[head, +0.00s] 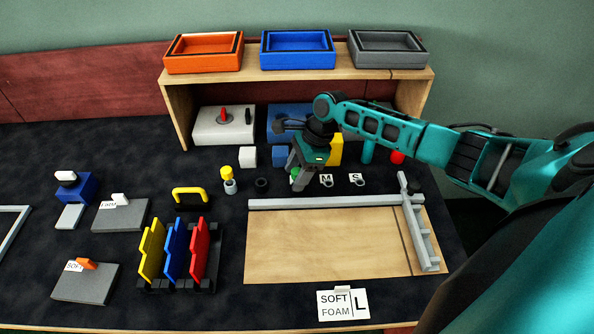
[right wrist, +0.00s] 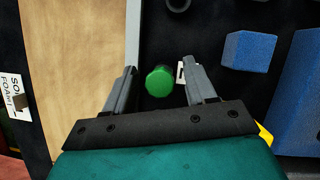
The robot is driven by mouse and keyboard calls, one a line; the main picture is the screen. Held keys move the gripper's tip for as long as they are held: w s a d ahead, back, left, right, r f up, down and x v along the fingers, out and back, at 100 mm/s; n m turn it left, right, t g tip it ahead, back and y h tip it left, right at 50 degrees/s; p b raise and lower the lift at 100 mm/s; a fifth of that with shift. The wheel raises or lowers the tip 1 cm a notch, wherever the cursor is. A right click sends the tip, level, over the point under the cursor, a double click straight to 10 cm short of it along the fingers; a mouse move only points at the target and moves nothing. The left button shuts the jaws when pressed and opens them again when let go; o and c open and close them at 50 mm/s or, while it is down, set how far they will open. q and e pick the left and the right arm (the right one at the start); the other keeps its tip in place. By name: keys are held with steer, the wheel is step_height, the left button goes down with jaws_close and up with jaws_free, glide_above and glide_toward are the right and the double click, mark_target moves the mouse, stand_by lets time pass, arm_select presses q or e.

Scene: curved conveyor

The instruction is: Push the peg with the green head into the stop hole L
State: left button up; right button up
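The green peg head (head: 295,174) shows at the lower left edge of my right gripper (head: 301,172) in the head view. In the right wrist view the green head (right wrist: 160,82) is a rounded knob between the two fingers of the right gripper (right wrist: 162,73). The fingers are open, with a gap on each side of the head. The peg's shaft is hidden under the head. Small tags M (head: 326,180) and S (head: 357,179) lie just right of the gripper. I cannot make out a stop hole marked L. My left gripper is not in view.
A wooden board (head: 320,245) with a grey rail (head: 335,202) lies in front of the gripper. A card reading SOFT FOAM L (head: 343,304) stands at the front edge. A blue cube (right wrist: 248,50), a black ring (head: 262,183) and a yellow-topped peg (head: 227,172) are nearby.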

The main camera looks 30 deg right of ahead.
steer(key=v, duration=1.3)
steer(key=shift+f, duration=0.1)
stand_by(0.3)
